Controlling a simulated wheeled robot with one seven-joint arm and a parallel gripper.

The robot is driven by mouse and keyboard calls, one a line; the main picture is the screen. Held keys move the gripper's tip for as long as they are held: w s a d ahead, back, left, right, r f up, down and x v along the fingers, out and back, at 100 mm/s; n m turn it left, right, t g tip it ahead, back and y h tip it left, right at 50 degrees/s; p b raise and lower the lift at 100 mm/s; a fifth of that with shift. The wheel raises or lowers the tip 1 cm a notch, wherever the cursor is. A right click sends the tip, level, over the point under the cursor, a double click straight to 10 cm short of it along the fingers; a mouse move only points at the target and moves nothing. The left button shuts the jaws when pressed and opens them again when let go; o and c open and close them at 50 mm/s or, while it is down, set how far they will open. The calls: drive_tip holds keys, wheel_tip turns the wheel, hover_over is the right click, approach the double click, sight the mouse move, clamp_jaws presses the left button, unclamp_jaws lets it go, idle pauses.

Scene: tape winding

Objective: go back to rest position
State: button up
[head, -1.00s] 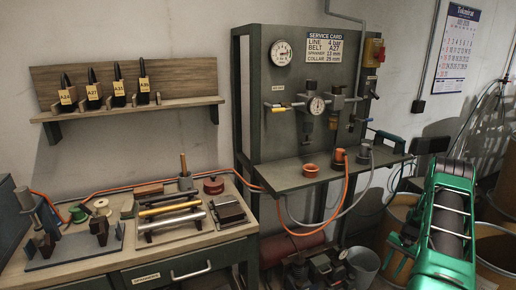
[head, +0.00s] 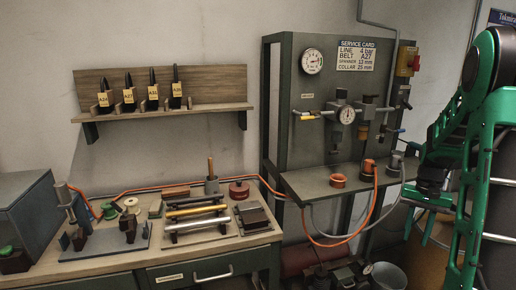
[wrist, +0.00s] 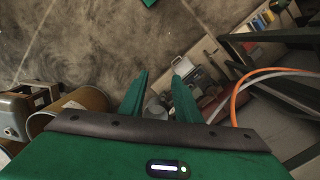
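My gripper shows in the wrist view (wrist: 160,95) as two green fingers held apart with nothing between them. It points down over the floor. In the head view my green arm stands at the right edge, and the dark wrist part hangs in front of the right end of the panel's shelf.
A workbench (head: 110,262) with spools and metal bars stands at the left. A panel (head: 305,125) with gauges and a shelf (head: 312,187) stands in the middle, with an orange hose (head: 345,238) hanging below. Barrels (wrist: 85,98) stand near my gripper.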

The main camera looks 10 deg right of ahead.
drive_tip(key=s+a+r+n, duration=0.1)
drive_tip(key=s+a+r, duration=0.7)
drive_tip(key=s+a, duration=0.15)
drive_tip(key=s+a+n+t, duration=0.1)
drive_tip(key=s+a+n, duration=0.1)
drive_tip(key=s+a, duration=0.7)
drive_tip(key=s, duration=0.3)
drive_tip(key=shift+s+a, duration=0.2)
drive_tip(key=shift+s, duration=0.05)
drive_tip(key=shift+f, duration=0.1)
drive_tip(key=shift+w+f, duration=0.25)
drive_tip(key=shift+w, duration=0.35)
